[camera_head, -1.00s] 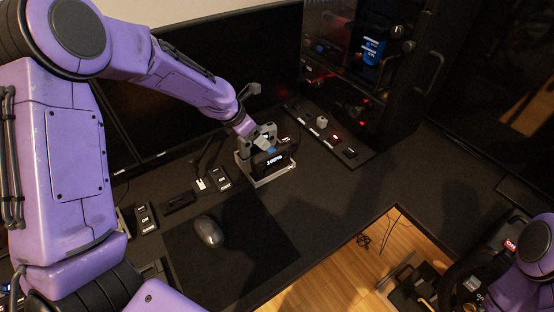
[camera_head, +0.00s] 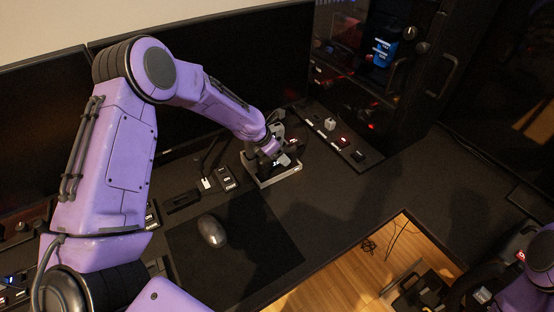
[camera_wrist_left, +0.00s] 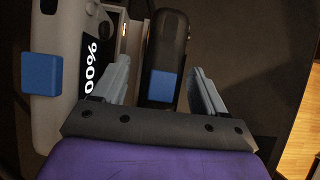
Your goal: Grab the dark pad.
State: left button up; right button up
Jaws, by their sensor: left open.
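The dark pad (camera_wrist_left: 167,50) shows in the left wrist view as a rounded black body with a blue square on it. My left gripper (camera_wrist_left: 162,88) is open, with one grey finger on each side of the pad; I cannot tell whether they touch it. In the head view the left gripper (camera_head: 268,153) is over a light-rimmed tray (camera_head: 277,182) on the desk and hides much of what stands there. A pale pad (camera_wrist_left: 62,40) with a blue square is beside the left finger. My right arm (camera_head: 528,290) shows at the lower right; its gripper does not.
A dark display reading "00%" (camera_wrist_left: 91,65) is close to the left finger. A mouse (camera_head: 212,231) lies on a black mat (camera_head: 255,250). Small switch boxes (camera_head: 223,178) are left of the tray, and a control strip (camera_head: 340,140) is right. A monitor (camera_head: 260,70) stands behind.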

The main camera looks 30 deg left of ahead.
pick_arm(q)
jog(key=shift+r, duration=0.1)
jog(key=c, duration=1.2)
